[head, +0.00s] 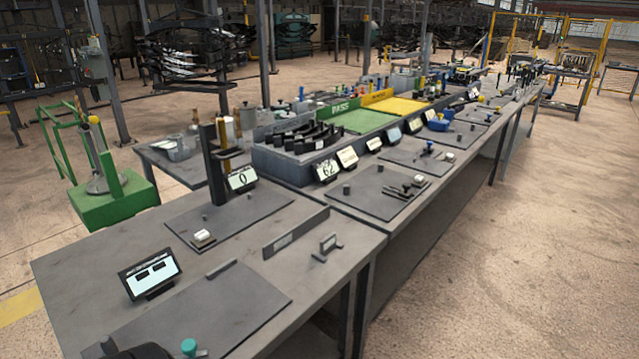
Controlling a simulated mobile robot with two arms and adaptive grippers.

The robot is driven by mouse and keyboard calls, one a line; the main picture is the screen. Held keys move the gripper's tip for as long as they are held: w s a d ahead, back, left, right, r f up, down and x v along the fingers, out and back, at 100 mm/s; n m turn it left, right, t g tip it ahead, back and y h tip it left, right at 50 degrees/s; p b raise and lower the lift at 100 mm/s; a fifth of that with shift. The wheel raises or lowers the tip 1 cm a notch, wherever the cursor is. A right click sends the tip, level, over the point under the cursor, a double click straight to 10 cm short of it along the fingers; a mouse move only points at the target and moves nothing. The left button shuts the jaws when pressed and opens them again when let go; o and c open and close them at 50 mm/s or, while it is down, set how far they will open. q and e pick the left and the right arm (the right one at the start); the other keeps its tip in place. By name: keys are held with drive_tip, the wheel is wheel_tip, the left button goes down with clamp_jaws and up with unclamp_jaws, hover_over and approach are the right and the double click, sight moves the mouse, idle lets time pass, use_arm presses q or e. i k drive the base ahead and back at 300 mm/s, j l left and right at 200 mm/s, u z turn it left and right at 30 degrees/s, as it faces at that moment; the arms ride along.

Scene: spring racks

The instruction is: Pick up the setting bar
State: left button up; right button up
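I cannot tell for certain which object is the setting bar. A short grey bar (221,268) lies at the back edge of the dark mat (225,310) on the near bench. A longer dark strip with a pale label (295,233) stands near the bench's right side. A small bar-like piece with a light face (328,246) stands on a dark foot just right of it. Neither of my grippers can be made out. A dark rounded shape is cut off at the bottom edge, and I cannot tell what it is.
A tilted display (151,274) stands on the near bench (75,260). A display reading 0 (242,179) is beside a dark upright post (214,165). A teal knob (189,347) is at the bottom. More benches with displays extend back right. The floor (510,250) on the right is clear.

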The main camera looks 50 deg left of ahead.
sight(273, 248)
drive_tip(key=i+u, duration=0.15)
drive_tip(key=i, duration=2.05)
drive_tip(key=i+l+u, duration=0.1)
drive_tip(key=i+u, duration=0.15)
drive_tip(key=i, duration=0.25)
drive_tip(key=i+l+u, duration=0.15)
drive_tip(key=i+u, duration=0.15)
drive_tip(key=i, duration=0.2)
drive_tip(key=i+l+u, duration=0.25)
drive_tip(key=i, duration=0.2)
drive_tip(key=u, duration=2.75)
